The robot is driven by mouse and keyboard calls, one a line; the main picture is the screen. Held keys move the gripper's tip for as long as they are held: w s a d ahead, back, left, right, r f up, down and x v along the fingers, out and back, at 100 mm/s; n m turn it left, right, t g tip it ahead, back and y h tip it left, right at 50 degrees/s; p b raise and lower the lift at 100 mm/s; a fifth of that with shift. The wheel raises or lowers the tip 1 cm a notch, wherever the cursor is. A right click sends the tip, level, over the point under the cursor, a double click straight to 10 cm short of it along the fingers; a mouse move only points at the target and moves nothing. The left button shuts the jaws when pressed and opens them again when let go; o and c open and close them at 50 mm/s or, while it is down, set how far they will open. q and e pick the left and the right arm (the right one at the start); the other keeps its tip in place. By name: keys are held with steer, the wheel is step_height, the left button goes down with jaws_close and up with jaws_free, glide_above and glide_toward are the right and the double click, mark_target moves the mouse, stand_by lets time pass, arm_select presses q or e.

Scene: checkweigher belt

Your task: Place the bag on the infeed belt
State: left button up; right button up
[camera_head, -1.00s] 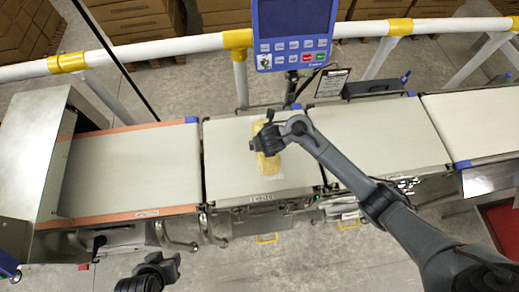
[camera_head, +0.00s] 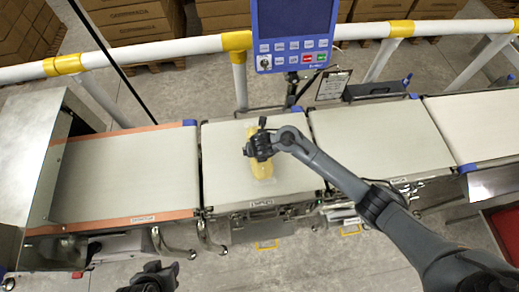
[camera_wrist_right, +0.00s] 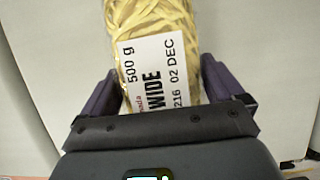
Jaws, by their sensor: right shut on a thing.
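The bag (camera_head: 262,168) is a clear pack of yellow wide pasta. In the wrist view the bag (camera_wrist_right: 150,22) has a white label with "500 g", "WIDE" and "02 DEC". My right gripper (camera_head: 258,147) is shut on it, one finger on each side in the wrist view (camera_wrist_right: 165,90). The bag is over the second belt from the left (camera_head: 225,175); I cannot tell if it touches that belt. Its upper part is partly hidden by the gripper in the head view. My left gripper (camera_head: 155,277) is low at the bottom edge, away from the belts, its jaws unclear.
An orange-edged belt (camera_head: 125,175) lies left, beside a metal housing (camera_head: 30,150). Another belt (camera_head: 375,140) and a white surface (camera_head: 480,125) continue right. A blue control panel (camera_head: 293,35) and white-yellow railing (camera_head: 150,50) stand behind. The second belt is otherwise clear.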

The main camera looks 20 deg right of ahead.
steer(key=o, duration=1.1)
